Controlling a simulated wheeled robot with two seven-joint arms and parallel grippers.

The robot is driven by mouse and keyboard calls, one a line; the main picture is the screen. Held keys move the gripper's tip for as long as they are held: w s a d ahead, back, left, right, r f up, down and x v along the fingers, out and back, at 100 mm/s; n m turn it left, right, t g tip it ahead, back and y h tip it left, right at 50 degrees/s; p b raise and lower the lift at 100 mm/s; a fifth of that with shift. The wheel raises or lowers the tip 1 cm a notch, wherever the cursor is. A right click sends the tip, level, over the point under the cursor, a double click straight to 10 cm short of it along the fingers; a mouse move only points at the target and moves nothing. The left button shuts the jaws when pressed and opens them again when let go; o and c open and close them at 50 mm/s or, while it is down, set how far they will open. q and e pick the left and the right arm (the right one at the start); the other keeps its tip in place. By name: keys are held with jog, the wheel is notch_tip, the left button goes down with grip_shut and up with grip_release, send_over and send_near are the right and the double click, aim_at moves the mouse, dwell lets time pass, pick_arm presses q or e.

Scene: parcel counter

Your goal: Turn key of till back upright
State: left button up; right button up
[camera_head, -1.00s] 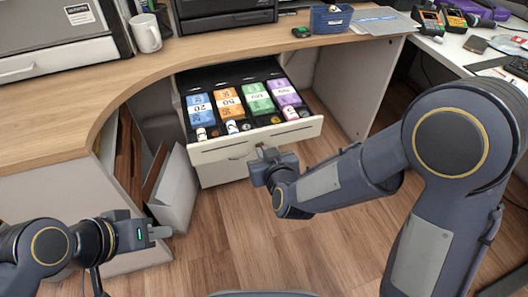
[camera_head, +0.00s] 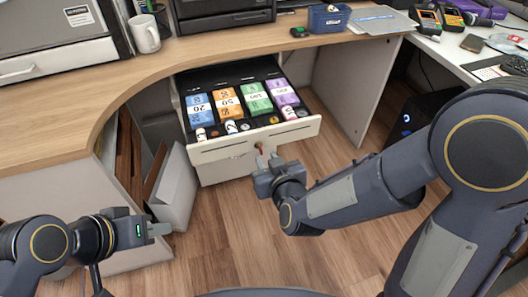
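The till drawer (camera_head: 222,150) stands pulled out under the curved counter. A small red piece, which looks like the key (camera_head: 259,147), shows at the lower edge of its front, near the middle. It is too small to tell which way it is turned. My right gripper (camera_head: 268,160) is just below and beside the red piece, with its fingers pointing at the drawer front. Its fingertips look parted and nothing shows between them. My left gripper (camera_head: 160,229) is low at the left, away from the drawer. Its fingers overlap from this side, so their gap is hidden.
The drawer holds coloured banknote stacks (camera_head: 228,102) and coins. On the counter (camera_head: 60,130) stand a white mug (camera_head: 144,34) and a blue basket (camera_head: 328,18). A grey bin-like box (camera_head: 174,188) stands on the floor left of the drawer. The wooden floor before it is open.

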jog(key=v, duration=0.3)
dwell(0.5)
jog(key=s+d+r+m+g, duration=0.2)
jog(key=s+d+m+g, duration=0.15)
jog(key=s+d, duration=0.5)
jog(key=s+d+r+m+g, duration=0.2)
jog(key=s+d+r+g, duration=0.15)
jog(key=s+d, duration=0.55)
notch_tip(320, 180, up, 27)
jog(key=p, duration=2.8)
jog(key=shift+w+d, duration=0.2)
jog(key=shift+d, duration=0.2)
jog(key=shift+f, duration=0.15)
